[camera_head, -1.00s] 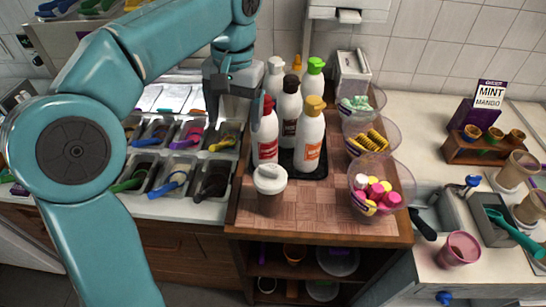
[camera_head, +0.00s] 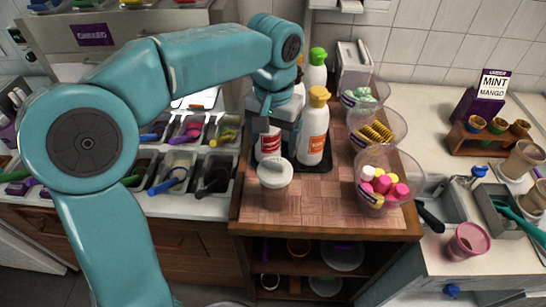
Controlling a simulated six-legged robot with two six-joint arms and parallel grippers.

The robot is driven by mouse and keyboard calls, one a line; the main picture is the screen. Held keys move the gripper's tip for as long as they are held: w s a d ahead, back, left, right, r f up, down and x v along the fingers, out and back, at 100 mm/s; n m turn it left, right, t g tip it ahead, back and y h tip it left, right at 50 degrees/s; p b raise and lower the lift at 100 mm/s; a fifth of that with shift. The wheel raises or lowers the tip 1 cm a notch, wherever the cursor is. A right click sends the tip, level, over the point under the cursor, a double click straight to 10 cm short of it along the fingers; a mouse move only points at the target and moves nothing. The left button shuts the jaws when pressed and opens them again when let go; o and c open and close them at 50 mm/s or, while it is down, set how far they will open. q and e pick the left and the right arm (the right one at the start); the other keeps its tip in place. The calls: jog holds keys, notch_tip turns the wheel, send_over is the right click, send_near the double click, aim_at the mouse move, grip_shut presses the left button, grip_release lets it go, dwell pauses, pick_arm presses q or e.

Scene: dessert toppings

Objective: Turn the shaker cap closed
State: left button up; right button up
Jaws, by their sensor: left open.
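The shaker (camera_head: 273,192) stands upright near the front left of the wooden board, with a white cap (camera_head: 275,171) on top. The cap has a small raised part; whether it is turned open or closed I cannot tell. My left gripper (camera_head: 265,122) is open, pointing down behind and above the shaker, in front of the squeeze bottles. It appears apart from the cap. My left arm covers part of the bottles. My right gripper is not in view.
Squeeze bottles, including an orange-capped one (camera_head: 313,130) and a green-capped one (camera_head: 317,68), stand close behind the shaker. Clear bowls of sweets (camera_head: 416,172) line the board's right side. Topping bins (camera_head: 176,167) sit to the left. The board's front (camera_head: 325,210) is clear.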

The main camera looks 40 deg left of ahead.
aim_at(273, 162)
pick_arm(q)
notch_tip(273, 162, down, 6)
jog(key=shift+r, duration=0.1)
jog(key=shift+s, duration=0.1)
jog(key=c, duration=0.9)
jog(key=shift+c, duration=0.8)
